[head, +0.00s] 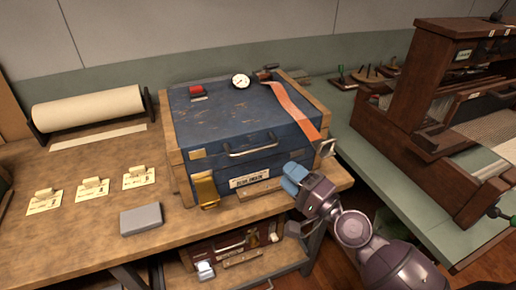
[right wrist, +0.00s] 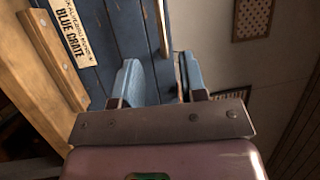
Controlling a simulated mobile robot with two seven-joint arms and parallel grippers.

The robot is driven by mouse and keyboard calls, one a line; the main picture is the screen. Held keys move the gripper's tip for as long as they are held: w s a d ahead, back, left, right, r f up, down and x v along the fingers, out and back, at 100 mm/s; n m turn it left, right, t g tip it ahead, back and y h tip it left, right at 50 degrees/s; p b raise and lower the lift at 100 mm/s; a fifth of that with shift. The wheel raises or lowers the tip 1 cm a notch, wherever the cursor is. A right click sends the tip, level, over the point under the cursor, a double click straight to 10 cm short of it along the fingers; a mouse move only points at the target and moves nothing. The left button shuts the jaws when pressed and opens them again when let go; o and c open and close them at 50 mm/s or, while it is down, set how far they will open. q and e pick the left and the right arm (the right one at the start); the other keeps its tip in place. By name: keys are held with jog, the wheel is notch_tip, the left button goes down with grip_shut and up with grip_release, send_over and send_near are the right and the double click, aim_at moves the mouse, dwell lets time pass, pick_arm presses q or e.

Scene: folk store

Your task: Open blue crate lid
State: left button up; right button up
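The blue crate (head: 225,115) stands on the wooden bench in the head view, its lid down. A metal handle (head: 252,150) is on its front, above a "BLUE CRATE" label (head: 250,180). The label (right wrist: 68,30) and part of the handle (right wrist: 162,28) also show in the right wrist view. An orange strap (head: 295,108) lies over the lid's right side, its metal buckle (head: 325,148) at the front right. A brass latch (head: 205,188) hangs at the front left. My right gripper (head: 294,178) is open, blue fingers apart (right wrist: 160,80), before the crate's front right corner. My left gripper is out of view.
A gauge (head: 241,81) and a red item (head: 197,91) sit on the lid. A grey block (head: 141,218), tags (head: 92,189) and a paper roll (head: 88,109) are on the left. A wooden loom (head: 420,130) stands right. A dark red case (head: 215,250) is on the lower shelf.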

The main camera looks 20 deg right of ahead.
aim_at(258, 149)
jog(key=p+x, duration=0.2)
jog(key=x, duration=0.7)
jog(key=shift+w+a+r+p, duration=0.1)
jog(key=shift+w+r+p, duration=0.05)
jog(key=shift+p, duration=0.15)
jog(key=shift+w+a, duration=0.25)
jog(key=shift+w, duration=0.4)
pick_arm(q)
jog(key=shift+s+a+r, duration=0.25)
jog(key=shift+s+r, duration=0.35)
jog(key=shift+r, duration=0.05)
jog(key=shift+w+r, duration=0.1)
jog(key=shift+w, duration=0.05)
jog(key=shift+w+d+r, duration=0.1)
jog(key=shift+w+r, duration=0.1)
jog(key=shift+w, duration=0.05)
pick_arm(e)
grip_shut()
